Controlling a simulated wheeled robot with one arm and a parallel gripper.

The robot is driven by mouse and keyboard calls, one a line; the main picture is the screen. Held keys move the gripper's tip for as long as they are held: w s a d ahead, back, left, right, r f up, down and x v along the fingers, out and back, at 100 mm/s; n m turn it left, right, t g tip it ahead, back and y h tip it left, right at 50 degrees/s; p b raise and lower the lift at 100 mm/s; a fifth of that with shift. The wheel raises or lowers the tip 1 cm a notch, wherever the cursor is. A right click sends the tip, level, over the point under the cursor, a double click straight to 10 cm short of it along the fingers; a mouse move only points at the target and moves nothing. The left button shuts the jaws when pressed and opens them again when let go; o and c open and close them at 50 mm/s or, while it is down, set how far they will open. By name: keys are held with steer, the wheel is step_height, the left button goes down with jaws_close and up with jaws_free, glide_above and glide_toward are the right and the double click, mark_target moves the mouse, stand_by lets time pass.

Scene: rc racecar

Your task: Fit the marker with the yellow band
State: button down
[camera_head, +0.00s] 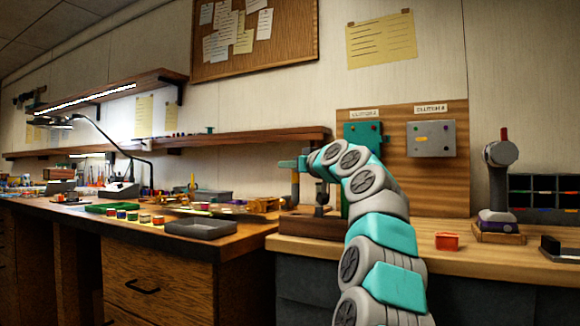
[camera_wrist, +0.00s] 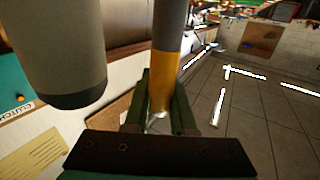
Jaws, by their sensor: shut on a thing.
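My gripper (camera_head: 290,163) reaches left at the end of the teal and grey arm, above the left end of the light workbench. In the wrist view its two green fingers (camera_wrist: 160,108) are shut on the marker with the yellow band (camera_wrist: 166,72), a slim cylinder with a dark grey part beyond the band. In the head view the marker (camera_head: 295,186) looks small and roughly upright below the gripper, near a dark upright fixture (camera_head: 321,196) on a brown block (camera_head: 312,225). I cannot tell whether the marker touches the block.
A thick grey cylinder (camera_wrist: 58,45) stands close left of the marker in the wrist view. A teal panel (camera_head: 362,138) and grey panel (camera_head: 431,139) hang behind.

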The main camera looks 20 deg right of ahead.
mark_target(298, 176)
steer(key=shift+f+b, duration=1.2)
stand_by(0.6)
steer(key=shift+r+p, duration=0.8)
steer(key=shift+r, duration=0.1)
steer(key=shift+f+b, duration=1.05)
steer(key=shift+b, duration=0.05)
stand_by(1.1)
steer(key=c, duration=0.7)
jaws_free()
steer(key=shift+s+d+f+b, duration=0.15)
steer(key=shift+s+b, duration=0.3)
steer(key=shift+s, duration=0.45)
steer(key=shift+s+d+r+b, duration=0.1)
steer(key=shift+s+d+b, duration=0.05)
steer(key=shift+s, duration=0.85)
steer(key=shift+s+d+r+b, duration=0.1)
steer(key=shift+s+b, duration=0.05)
steer(key=shift+s, duration=0.85)
steer(key=shift+s+d+r+b, duration=0.1)
steer(key=shift+s+d+b, duration=0.05)
steer(key=shift+s, duration=0.85)
